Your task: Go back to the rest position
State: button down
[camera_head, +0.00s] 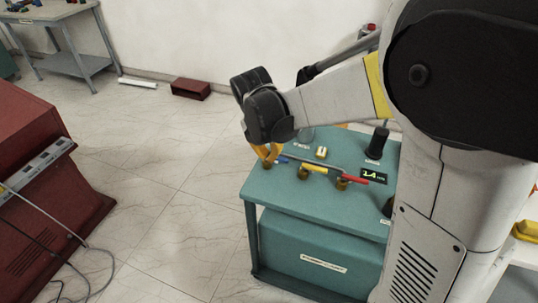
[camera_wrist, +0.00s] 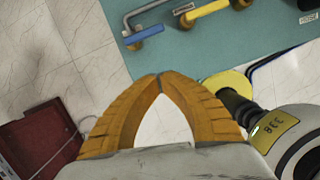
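My gripper (camera_head: 268,155) has orange fingers and hangs over the left end of the teal transformer table, near the blue-handled bushing. In the wrist view my gripper (camera_wrist: 160,78) has its two fingertips together, with nothing seen between them. The blue handle (camera_wrist: 143,37) lies beyond the fingertips, apart from them in the picture. The head view shows the yellow handle (camera_head: 314,168) and the red handle (camera_head: 352,175) in a row to its right. I cannot tell the exact height of the fingers above the table.
The teal table (camera_head: 262,190) stands below my arm, with a black post (camera_head: 377,143) at its back. A red cabinet (camera_head: 30,150) with cables is at the left. A small red box (camera_head: 190,88) lies by the wall. The floor between is clear.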

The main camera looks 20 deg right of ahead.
jog(key=s+d+r+m+t+y, duration=0.1)
jog(key=s+r+m, duration=0.3)
jog(key=s+m, duration=0.5)
jog(key=s+d+r+m+t+y, duration=0.1)
jog(key=s+r+m+t, duration=0.3)
jog(key=s+m, duration=0.5)
jog(key=shift+d+r+m+b, duration=0.2)
jog(key=shift+d+m+b, duration=0.35)
jog(key=shift+m, duration=3.75)
jog(key=shift+d, duration=0.15)
